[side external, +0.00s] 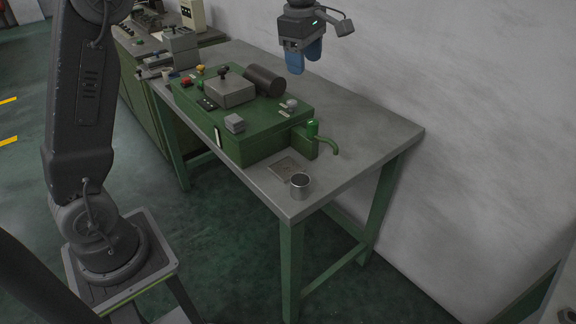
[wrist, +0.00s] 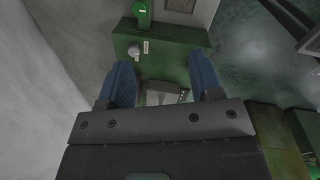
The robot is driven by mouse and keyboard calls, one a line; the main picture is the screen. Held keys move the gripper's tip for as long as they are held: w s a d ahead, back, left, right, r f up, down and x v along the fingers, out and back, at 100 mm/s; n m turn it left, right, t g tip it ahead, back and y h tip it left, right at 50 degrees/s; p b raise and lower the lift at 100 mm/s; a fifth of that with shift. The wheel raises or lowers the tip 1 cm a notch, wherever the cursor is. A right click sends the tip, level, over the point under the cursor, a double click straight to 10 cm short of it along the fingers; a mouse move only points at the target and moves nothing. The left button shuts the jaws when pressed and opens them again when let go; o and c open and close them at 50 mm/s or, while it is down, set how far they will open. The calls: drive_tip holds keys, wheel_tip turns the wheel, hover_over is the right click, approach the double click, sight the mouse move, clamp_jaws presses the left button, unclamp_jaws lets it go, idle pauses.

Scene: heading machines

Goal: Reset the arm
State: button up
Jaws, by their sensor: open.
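My gripper (side external: 305,62) is at the top of the side external view, in the air above the far side of the bench and the green machine, its blue fingers pointing down. In the wrist view my gripper (wrist: 167,88) shows its two blue fingers spread apart with nothing between them. The green machine (side external: 262,122) sits on the grey bench below it, and its green housing also shows past the fingers in the wrist view (wrist: 175,65).
A metal cup (side external: 300,185) stands near the bench's front corner, beside a flat plate (side external: 284,167). A grey wall (side external: 440,90) runs behind the bench (side external: 375,140), whose right end is bare.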

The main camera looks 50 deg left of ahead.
drive_tip(key=s+d+f+m+t, duration=0.1)
drive_tip(key=s+d+m, duration=0.1)
drive_tip(key=s+m, duration=0.5)
drive_tip(key=s+d+f+m+t, duration=0.2)
drive_tip(key=s+m, duration=0.5)
drive_tip(key=s, duration=0.4)
drive_tip(key=s+d+f+m+t, duration=0.1)
drive_tip(key=s+m, duration=0.6)
drive_tip(key=s, duration=0.2)
drive_tip(key=shift+s+d+f, duration=0.25)
drive_tip(key=shift+d+f, duration=0.1)
drive_tip(key=shift+d, duration=0.05)
